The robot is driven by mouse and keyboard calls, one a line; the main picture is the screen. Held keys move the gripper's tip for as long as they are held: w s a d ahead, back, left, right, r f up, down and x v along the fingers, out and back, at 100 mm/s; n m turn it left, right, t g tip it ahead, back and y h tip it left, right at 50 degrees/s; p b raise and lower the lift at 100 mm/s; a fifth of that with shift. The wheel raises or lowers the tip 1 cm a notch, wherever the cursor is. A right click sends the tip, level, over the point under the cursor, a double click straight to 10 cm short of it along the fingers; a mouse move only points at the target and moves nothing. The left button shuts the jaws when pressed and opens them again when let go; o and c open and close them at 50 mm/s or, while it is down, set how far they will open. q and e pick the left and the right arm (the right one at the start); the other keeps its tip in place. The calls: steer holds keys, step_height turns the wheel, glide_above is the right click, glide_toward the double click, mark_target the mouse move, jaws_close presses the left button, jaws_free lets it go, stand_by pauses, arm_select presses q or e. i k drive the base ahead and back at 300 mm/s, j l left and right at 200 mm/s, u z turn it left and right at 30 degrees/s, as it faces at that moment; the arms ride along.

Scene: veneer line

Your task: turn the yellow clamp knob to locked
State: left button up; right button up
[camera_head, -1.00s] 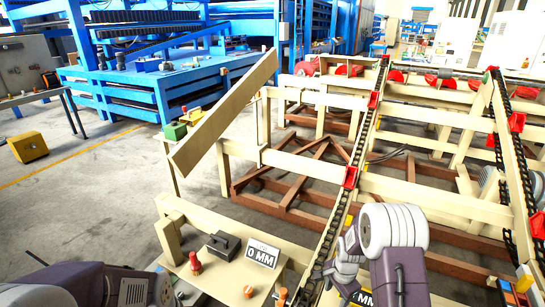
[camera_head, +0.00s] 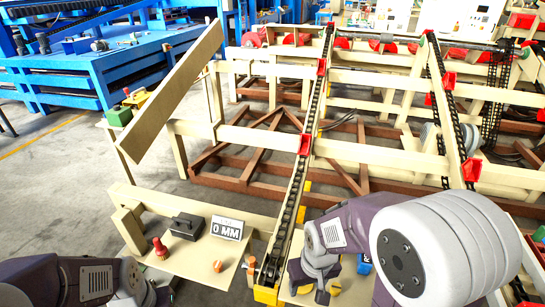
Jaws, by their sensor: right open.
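I cannot clearly pick out a yellow clamp knob. On the cream bench plate (camera_head: 190,268) stand a small orange knob (camera_head: 217,266) and a tan-orange post (camera_head: 251,270), right of a red knob (camera_head: 160,249). My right gripper (camera_head: 312,288) points down at the plate right of the chain rail's near end, its jaws open. A small orange piece (camera_head: 323,297) shows beside its tips; whether they touch is unclear. My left gripper (camera_head: 152,297) is low at the bottom left, mostly cut off, its jaws unclear.
A black block (camera_head: 187,226) and a "0 MM" sign (camera_head: 227,229) stand on the plate. The chain rail (camera_head: 292,192) runs away from me, with yellow blocks at its foot (camera_head: 266,295). A slanted cream board (camera_head: 170,92) rises at left. Grey floor (camera_head: 60,190) is open at left.

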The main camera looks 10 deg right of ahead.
mark_target(336, 288)
steer(key=k+l+z, duration=0.15)
steer(key=z, duration=0.85)
